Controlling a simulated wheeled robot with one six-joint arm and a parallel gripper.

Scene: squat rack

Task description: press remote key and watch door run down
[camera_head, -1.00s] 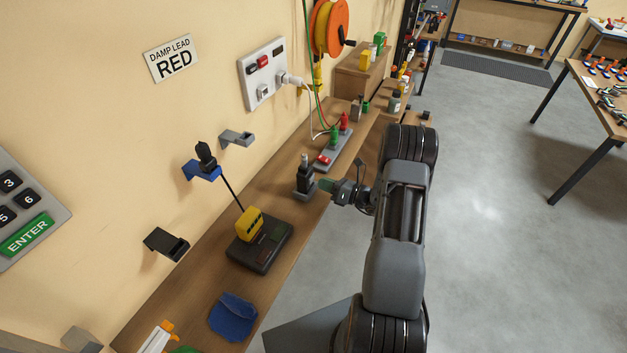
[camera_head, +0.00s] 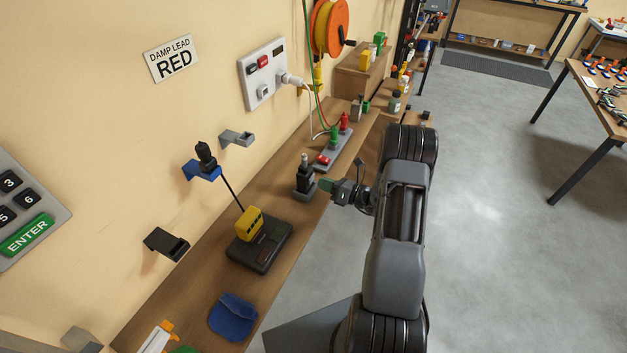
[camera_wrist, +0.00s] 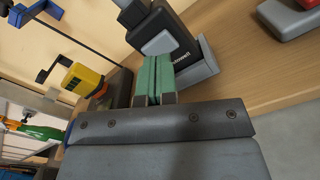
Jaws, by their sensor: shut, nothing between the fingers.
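A black upright device (camera_head: 305,176), which looks like the remote, stands in a grey holder on the wall shelf. In the wrist view the black device (camera_wrist: 181,33) is close up, with a light grey key (camera_wrist: 158,42) on the side facing me and partly unreadable white lettering. My gripper (camera_head: 326,185) is just right of it, with green fingers. In the wrist view the shut, empty fingers of my gripper (camera_wrist: 153,75) point at the key from just below it. I cannot tell whether they touch. I cannot make out a door in any view.
A yellow block on a black base (camera_head: 259,247) and a blue cloth-like item (camera_head: 233,317) lie nearer on the shelf (camera_head: 180,295). A grey strip with red and green posts (camera_head: 333,150) lies beyond the device. Open grey floor (camera_head: 500,250) is to the right.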

